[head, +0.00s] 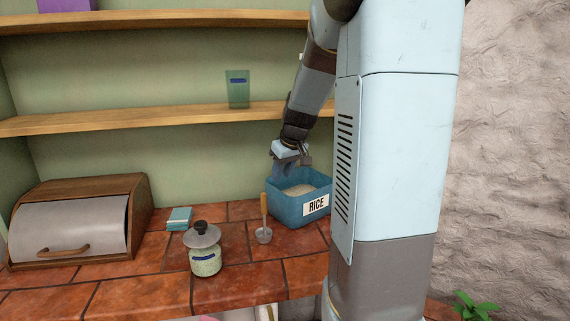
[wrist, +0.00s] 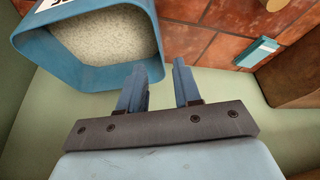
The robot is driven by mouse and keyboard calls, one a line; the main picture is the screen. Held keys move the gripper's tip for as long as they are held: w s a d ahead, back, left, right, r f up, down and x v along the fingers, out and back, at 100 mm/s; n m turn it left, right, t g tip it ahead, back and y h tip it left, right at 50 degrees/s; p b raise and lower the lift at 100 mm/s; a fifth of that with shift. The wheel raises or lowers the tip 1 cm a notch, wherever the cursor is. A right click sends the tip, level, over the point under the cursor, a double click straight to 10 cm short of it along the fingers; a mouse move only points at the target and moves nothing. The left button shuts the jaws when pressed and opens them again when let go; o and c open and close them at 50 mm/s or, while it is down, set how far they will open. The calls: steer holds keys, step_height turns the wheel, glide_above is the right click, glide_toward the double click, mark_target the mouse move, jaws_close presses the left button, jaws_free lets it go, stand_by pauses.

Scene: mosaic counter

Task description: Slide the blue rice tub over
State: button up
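The blue rice tub (head: 284,208) stands upright on the tiled counter, partly hidden by my arm column at its right. It is open-topped, holds pale rice and bears a white RICE label. In the wrist view its blue rim (wrist: 92,80) fills the upper left. My gripper (head: 281,166) is at the tub's back left corner, pointing down.
A lidded jar (head: 205,261), a small teal box (head: 179,218) and a wooden bread box (head: 80,225) stand to the left. A green cup (head: 237,88) is on the lower shelf (head: 150,118). Counter between tub and teal box is clear.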

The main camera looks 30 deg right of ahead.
steer(key=x, duration=0.9)
steer(key=shift+f, duration=0.35)
jaws_close()
stand_by(1.1)
